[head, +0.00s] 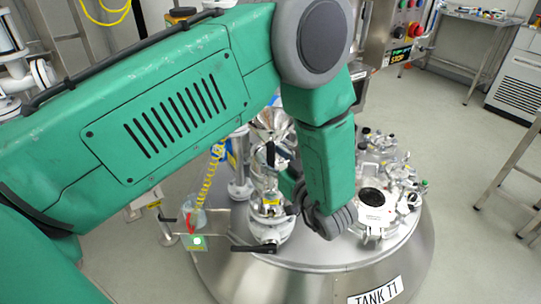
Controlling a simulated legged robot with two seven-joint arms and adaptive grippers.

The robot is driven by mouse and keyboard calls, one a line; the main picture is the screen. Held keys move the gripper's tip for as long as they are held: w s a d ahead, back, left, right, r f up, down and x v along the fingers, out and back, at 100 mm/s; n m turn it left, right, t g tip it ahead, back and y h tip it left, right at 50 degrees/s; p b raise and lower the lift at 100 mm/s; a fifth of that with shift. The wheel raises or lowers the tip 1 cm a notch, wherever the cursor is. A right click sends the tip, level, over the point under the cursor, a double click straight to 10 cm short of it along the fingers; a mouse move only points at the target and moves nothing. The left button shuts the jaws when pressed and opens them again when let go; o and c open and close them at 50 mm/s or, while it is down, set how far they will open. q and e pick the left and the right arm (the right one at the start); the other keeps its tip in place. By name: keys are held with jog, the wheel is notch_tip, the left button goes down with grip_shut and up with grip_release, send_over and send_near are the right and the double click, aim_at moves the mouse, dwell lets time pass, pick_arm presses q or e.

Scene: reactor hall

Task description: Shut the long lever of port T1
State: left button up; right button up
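The steel tank lid (318,255) carries the label "TANK T1" (375,292) on its front. A metal port fitting (270,228) with a yellow tag stands at the left of the lid. A black lever (253,248) sticks out to the left low on this fitting. A second black handle (270,155) stands upright higher up, by a shiny metal funnel. My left arm reaches over the lid from the left. My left gripper (298,199) is a small dark shape beside the fitting, largely hidden by my wrist; its fingers are unclear. My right gripper is out of view.
A round dark opening (371,197) and several clamped fittings lie on the right of the lid. A control panel (402,45) stands behind the tank. A yellow coiled hose (208,180) hangs at the left.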

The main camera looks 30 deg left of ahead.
pick_arm(q)
jog(key=shift+w+a, duration=0.15)
jog(key=shift+a, duration=0.1)
jog(key=shift+d+r, duration=0.1)
grip_shut()
jog(key=shift+a, duration=0.3)
